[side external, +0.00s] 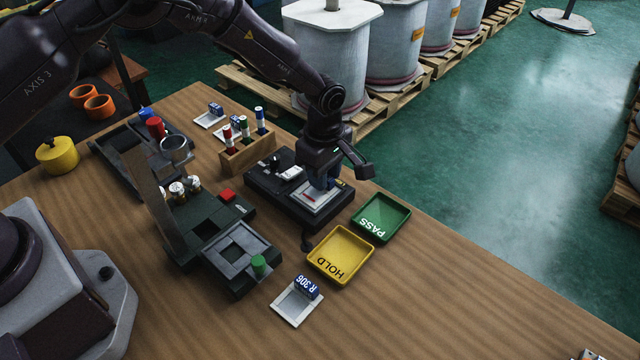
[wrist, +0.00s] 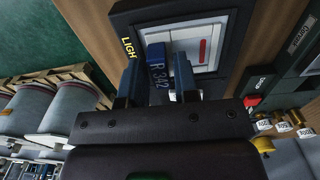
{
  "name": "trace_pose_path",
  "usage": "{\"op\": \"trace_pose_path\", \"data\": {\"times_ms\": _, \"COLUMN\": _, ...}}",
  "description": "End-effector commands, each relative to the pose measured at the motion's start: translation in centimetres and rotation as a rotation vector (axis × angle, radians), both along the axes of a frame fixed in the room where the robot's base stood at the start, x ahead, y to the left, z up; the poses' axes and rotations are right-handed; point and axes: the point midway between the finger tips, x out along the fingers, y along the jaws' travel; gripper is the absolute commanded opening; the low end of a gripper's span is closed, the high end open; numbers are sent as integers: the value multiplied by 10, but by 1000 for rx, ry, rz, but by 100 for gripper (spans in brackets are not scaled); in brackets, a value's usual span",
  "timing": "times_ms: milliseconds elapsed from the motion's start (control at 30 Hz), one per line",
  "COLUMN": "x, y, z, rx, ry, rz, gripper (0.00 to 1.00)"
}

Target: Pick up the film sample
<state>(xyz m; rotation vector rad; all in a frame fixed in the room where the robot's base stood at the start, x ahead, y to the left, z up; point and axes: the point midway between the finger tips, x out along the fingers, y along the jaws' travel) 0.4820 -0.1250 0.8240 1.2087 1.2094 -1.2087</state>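The film sample, a white square plate (side external: 318,198) with a red strip and a raised blue tab, lies on the dark light box (side external: 262,183). My gripper (side external: 327,183) points down at the sample, low over the light box. In the wrist view my gripper (wrist: 158,82) has its two blue-grey fingers on either side of the tab, apart, with narrow gaps visible. The side view hides most of the tab behind the fingers.
A yellow HOLD tray (side external: 341,255) and a green PASS tray (side external: 381,218) stand in front of the light box. Another sample, R 306 (side external: 297,303), lies nearer. A wooden rack (side external: 247,153) with several marker-like tubes stands behind. The table's right part is clear.

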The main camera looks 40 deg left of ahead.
Motion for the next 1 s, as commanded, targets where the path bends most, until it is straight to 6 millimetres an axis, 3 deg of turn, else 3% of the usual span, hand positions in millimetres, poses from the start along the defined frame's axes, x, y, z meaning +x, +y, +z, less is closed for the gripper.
{"op": "trace_pose_path", "data": {"times_ms": 33, "x": 0, "y": 0, "z": 0, "rx": 0, "ry": 0, "rz": 0, "gripper": 17}}
{"op": "trace_pose_path", "data": {"times_ms": 100, "x": 0, "y": 0, "z": 0, "rx": 0, "ry": 0, "rz": 0, "gripper": 1}}
{"op": "trace_pose_path", "data": {"times_ms": 567, "x": 1, "y": 0, "z": 8, "rx": 0, "ry": -2, "rz": -1, "gripper": 0}}
{"op": "trace_pose_path", "data": {"times_ms": 767, "x": -2, "y": 0, "z": 38, "rx": 0, "ry": -3, "rz": -2, "gripper": 0}}
{"op": "trace_pose_path", "data": {"times_ms": 1000, "x": -45, "y": 11, "z": 90, "rx": 0, "ry": -4, "rz": -2, "gripper": 0}}
